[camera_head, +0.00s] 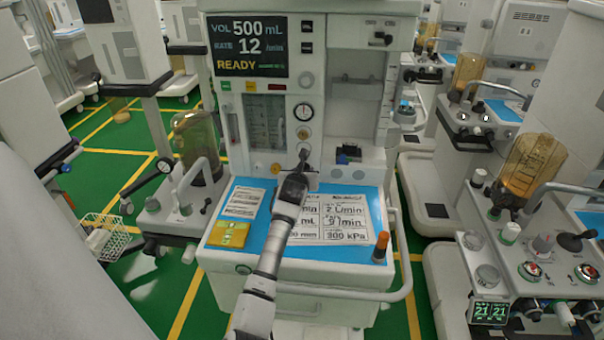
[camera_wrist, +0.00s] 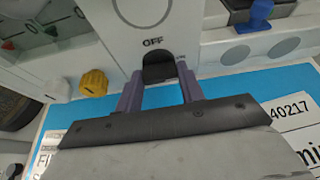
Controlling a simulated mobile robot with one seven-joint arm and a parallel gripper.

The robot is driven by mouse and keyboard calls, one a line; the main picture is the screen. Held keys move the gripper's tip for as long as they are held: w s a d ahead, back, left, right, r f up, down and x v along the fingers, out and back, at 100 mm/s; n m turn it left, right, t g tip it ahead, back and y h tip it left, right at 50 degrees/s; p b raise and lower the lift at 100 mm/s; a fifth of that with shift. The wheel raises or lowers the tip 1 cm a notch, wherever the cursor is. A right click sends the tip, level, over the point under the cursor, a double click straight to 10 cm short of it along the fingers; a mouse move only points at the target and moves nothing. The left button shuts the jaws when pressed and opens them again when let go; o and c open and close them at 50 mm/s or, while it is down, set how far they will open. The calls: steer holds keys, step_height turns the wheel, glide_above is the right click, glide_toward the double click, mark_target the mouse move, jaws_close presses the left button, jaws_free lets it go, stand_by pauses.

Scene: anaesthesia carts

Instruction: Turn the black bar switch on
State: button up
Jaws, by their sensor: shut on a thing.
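The black bar switch (camera_wrist: 158,72) is on the white front panel of the middle cart, right under a printed "OFF" label (camera_wrist: 152,41) in the wrist view. My gripper (camera_wrist: 160,80) has its two purple fingers on either side of the switch and is shut on it.
A blue mat (camera_head: 250,190) with printed sheets covers the cart's worktop below my arm. A yellow box (camera_head: 229,233) lies at its left and an orange-capped bottle (camera_head: 381,247) stands at its right corner. A yellow knob (camera_wrist: 94,82) is left of the switch. Other carts stand on both sides.

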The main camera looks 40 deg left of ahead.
steer(key=shift+f, duration=0.1)
stand_by(0.4)
steer(key=o, duration=1)
steer(key=shift+s, duration=0.1)
steer(key=b+v, duration=0.4)
steer(key=v, duration=0.9)
steer(key=shift+d+r, duration=0.35)
steer(key=shift+s, duration=0.1)
